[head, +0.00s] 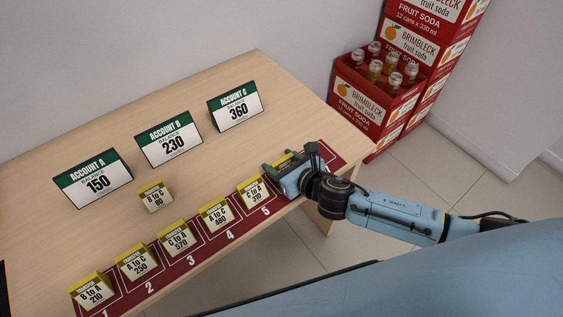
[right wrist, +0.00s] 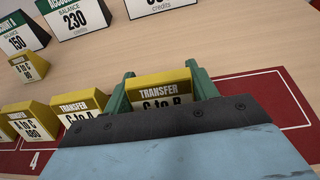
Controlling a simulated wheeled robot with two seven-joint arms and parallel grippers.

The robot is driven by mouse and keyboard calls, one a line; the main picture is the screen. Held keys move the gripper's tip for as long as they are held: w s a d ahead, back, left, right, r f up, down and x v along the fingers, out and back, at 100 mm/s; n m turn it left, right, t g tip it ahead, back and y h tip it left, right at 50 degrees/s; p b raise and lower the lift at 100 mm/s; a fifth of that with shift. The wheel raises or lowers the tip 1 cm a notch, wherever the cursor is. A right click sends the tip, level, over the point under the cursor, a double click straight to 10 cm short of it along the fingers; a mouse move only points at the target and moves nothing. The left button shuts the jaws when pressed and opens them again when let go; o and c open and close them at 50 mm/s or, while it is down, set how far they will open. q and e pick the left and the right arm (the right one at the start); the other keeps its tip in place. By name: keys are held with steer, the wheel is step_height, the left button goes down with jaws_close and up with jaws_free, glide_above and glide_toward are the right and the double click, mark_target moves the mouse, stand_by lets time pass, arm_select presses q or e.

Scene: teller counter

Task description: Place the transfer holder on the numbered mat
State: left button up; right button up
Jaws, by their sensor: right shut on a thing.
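My right gripper (head: 283,168) is at the far right end of the red numbered mat (head: 328,153). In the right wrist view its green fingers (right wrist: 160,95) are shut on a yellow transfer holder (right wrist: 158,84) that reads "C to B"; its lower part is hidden. I cannot tell whether this holder touches the mat. Several other yellow transfer holders stand in a row on mat spaces 1 to 5, from the "210" holder (head: 92,291) to the "310" holder (head: 252,192). One more holder, marked 80 (head: 155,196), stands on the table off the mat. My left gripper is out of view.
Account signs A (head: 93,180), B (head: 169,139) and C (head: 235,106) stand behind the mat on the wooden table (head: 235,75). Red soda crates with bottles (head: 378,100) stand beyond the table's right edge.

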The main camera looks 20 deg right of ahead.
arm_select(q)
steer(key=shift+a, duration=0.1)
arm_select(e)
steer(key=shift+f, duration=0.1)
steer(key=o, duration=0.6)
steer(key=shift+f, duration=0.1)
steer(key=shift+c, duration=0.2)
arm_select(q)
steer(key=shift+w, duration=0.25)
arm_select(e)
steer(key=o, duration=0.4)
steer(key=shift+o, duration=0.2)
steer(key=shift+r, duration=0.3)
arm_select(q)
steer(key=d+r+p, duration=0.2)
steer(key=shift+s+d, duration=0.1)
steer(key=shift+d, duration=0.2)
arm_select(e)
steer(key=v, duration=1.2)
